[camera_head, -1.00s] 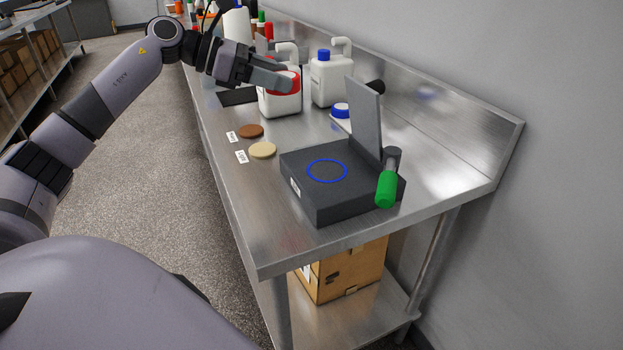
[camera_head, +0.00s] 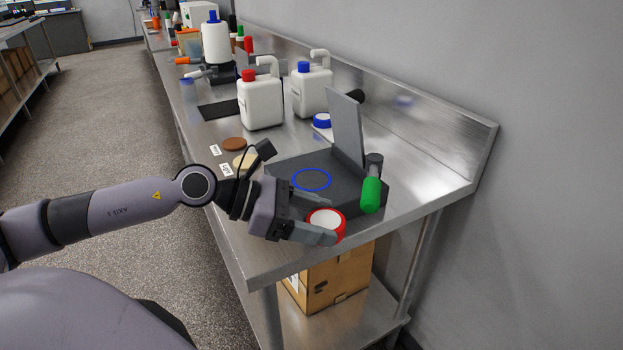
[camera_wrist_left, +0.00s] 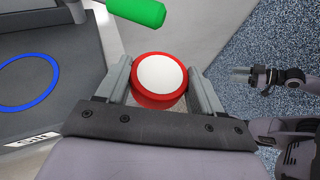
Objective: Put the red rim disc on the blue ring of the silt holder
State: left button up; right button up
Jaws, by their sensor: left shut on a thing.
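The red rim disc (camera_head: 326,222), with a white face, is held between the fingers of my left gripper (camera_head: 328,224). In the left wrist view the disc (camera_wrist_left: 159,76) sits between both fingers. The silt holder (camera_head: 350,190) is a dark grey block with an upright plate and a green-handled part (camera_head: 371,194). Its blue ring (camera_head: 293,181) lies bare on the top. In the head view the disc is in front of the ring, by the holder's near edge, apart from the ring. The silt label (camera_wrist_left: 38,139) shows in the wrist view. My right gripper (camera_wrist_left: 241,75) shows small there, its opening unclear.
A brown disc (camera_head: 234,144) and a partly hidden tan disc (camera_head: 240,163) lie left of the holder. White jugs (camera_head: 261,103) stand farther back on the metal bench (camera_head: 430,172). The bench's near edge is close to my left gripper.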

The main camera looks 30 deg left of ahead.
aim_at(339, 241)
pick_arm(q)
jog(key=d+f, duration=0.1)
jog(key=s+d+f, duration=0.1)
jog(key=d, duration=0.1)
jog(key=shift+s+d+f, duration=0.2)
jog(key=shift+w+d+r+m+g+h, duration=0.15)
jog(key=shift+d+r+m+g+h, duration=0.2)
jog(key=shift+d+r, duration=0.3)
